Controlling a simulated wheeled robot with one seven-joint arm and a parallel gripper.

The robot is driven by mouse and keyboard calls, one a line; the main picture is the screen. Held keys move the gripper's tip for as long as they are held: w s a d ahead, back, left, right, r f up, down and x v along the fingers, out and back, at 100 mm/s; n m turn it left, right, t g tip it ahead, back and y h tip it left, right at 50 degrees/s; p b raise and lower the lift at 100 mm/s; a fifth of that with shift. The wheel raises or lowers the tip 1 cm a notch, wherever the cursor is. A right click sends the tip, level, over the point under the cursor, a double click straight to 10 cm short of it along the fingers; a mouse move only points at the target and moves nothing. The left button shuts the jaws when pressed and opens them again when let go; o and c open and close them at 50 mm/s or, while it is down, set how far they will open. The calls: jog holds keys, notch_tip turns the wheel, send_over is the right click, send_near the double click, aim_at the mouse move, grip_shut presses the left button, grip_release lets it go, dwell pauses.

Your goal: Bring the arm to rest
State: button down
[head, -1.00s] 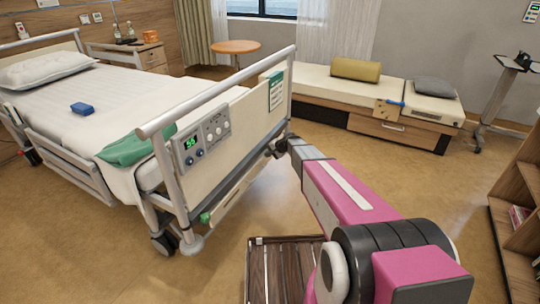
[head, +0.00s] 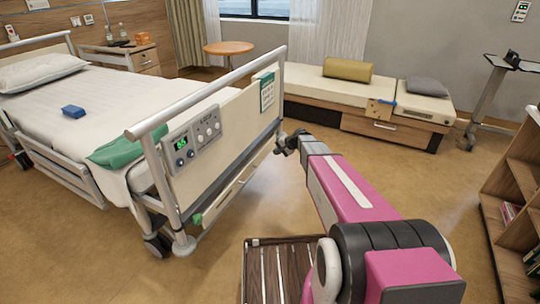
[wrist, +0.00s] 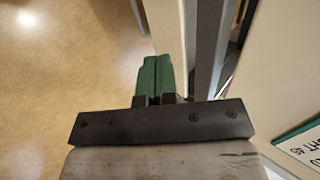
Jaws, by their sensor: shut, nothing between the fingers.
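My gripper (head: 281,147) is at the end of my pink and grey arm, close beside the foot end of the hospital bed (head: 232,130) in the head view. In the wrist view my gripper (wrist: 157,62) shows two green fingertips pressed together with nothing between them. The bed's pale footboard (wrist: 278,75) is just to their right in that view, and the floor lies below and to the left. I cannot tell if the fingers touch the bed.
A control panel (head: 193,138) and a green cloth (head: 118,150) are at the bed's foot. A bench (head: 320,88) stands behind. A slatted wooden piece (head: 268,272) is on the floor in front, a shelf (head: 520,190) at right. Open floor lies between.

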jog(key=s+d+r+n+g+h, duration=0.1)
jog(key=s+d+n+h, duration=0.1)
jog(key=s, duration=0.8)
jog(key=s+d+r+n+g+h, duration=0.2)
jog(key=s+d+h, duration=0.1)
jog(key=s, duration=0.8)
jog(key=s+d+r+n+g+h, duration=0.1)
jog(key=s+d+n+h, duration=0.1)
jog(key=s, duration=0.8)
jog(key=shift+s+d+r+g+h, duration=0.25)
jog(key=shift+d+r+g+h, duration=0.15)
jog(key=shift+d+h, duration=0.15)
jog(key=shift+a, duration=0.15)
